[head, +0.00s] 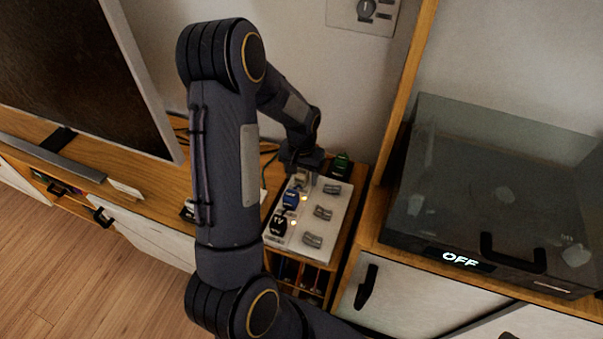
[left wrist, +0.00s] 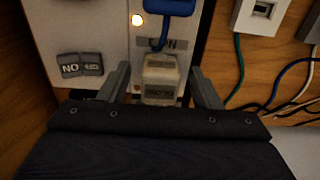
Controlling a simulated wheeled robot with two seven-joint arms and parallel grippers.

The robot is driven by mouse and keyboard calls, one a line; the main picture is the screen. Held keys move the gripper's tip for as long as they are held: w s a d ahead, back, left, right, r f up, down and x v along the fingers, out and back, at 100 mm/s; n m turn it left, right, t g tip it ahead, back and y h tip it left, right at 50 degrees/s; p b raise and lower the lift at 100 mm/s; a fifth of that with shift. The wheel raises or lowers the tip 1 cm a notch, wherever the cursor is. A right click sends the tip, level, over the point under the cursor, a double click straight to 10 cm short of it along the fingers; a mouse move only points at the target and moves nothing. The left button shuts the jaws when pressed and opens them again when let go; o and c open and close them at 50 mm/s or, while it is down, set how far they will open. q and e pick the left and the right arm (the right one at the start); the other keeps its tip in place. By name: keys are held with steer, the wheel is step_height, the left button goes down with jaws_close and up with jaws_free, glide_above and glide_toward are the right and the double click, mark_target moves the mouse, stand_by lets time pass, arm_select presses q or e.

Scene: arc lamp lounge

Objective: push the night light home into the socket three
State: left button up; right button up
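The night light (left wrist: 160,72) is a small cream block with grey labels, in the middle of the left wrist view. It sits at the strip's far end in the head view, mostly hidden by my gripper. My left gripper (head: 302,172) is over it; its two fingers (left wrist: 160,88) stand either side of the block with a gap on both sides. The white socket strip (head: 299,237) has a blue plug (head: 291,199) and a black plug (head: 278,224) in a row. How deep the night light sits in its socket I cannot tell. My right gripper is not in view.
Grey rocker switches (head: 313,240) line the strip's right side, with small lit lamps. A dark green item (head: 340,165) stands behind it. A glass-lidded box showing OFF (head: 461,260) is right, past a wooden post. A large screen (head: 75,65) is left. Cables (left wrist: 240,70) lie beside the strip.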

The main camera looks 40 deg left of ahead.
mark_target(302, 172)
arm_select(q)
step_height(302, 172, up, 8)
steer(key=shift+f+p, duration=0.1)
steer(key=shift+p, duration=0.55)
stand_by(0.4)
steer(key=shift+s+d+r, duration=0.1)
steer(key=shift+r, duration=0.25)
steer(key=s+d+r+m+t+h+p, duration=0.1)
steer(key=s+d+r+p, duration=0.4)
steer(key=r, duration=0.7)
steer(key=s+d+r+m+t+h+p, duration=0.1)
steer(key=s+d+r+t+p, duration=0.3)
steer(key=s+d+r, duration=0.6)
steer(key=s+r+h+p, duration=0.1)
steer(key=s+r+p, duration=0.1)
steer(key=s, duration=0.2)
steer(key=shift+d+r+t+h+p, duration=0.2)
steer(key=shift+t+h+p, duration=0.1)
steer(key=shift+h, duration=0.1)
